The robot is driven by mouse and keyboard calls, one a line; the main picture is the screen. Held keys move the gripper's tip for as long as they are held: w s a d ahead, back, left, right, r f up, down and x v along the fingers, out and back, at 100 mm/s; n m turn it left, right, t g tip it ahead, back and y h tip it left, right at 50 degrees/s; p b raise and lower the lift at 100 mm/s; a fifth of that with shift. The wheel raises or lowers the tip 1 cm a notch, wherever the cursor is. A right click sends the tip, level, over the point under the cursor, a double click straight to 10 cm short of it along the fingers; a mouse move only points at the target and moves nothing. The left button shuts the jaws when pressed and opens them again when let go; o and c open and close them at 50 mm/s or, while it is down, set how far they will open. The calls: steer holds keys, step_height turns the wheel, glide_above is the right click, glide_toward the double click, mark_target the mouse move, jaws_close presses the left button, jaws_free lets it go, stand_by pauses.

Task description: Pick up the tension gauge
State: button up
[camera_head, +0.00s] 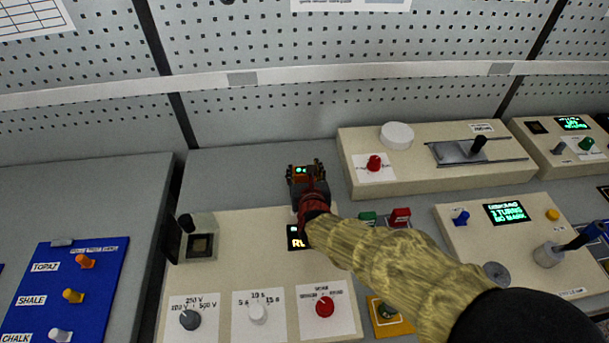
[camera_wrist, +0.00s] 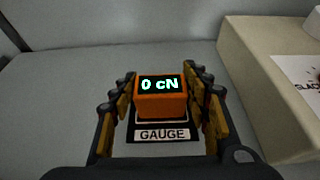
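The tension gauge (camera_wrist: 160,98) is a small orange block with a dark display reading "0 cN". In the wrist view it sits at the "GAUGE" label plate (camera_wrist: 164,135), between the two fingers of my gripper (camera_wrist: 165,100). The fingers stand apart on either side, with a visible gap to the gauge on each side. In the head view the gauge (camera_head: 302,171) shows at the far end of my arm, with my gripper (camera_head: 306,178) around it. My arm hides part of the bench there.
A cream control box (camera_head: 187,272) with knobs and a display lies in front of the gauge. Another cream box (camera_head: 437,172) with a red knob and slider stands to its right. A blue board (camera_head: 70,290) lies at left. Grey bench behind and left of the gauge is clear.

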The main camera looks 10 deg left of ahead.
steer(key=c, duration=0.6)
steer(key=shift+w+r, duration=0.1)
steer(key=shift+c, duration=0.5)
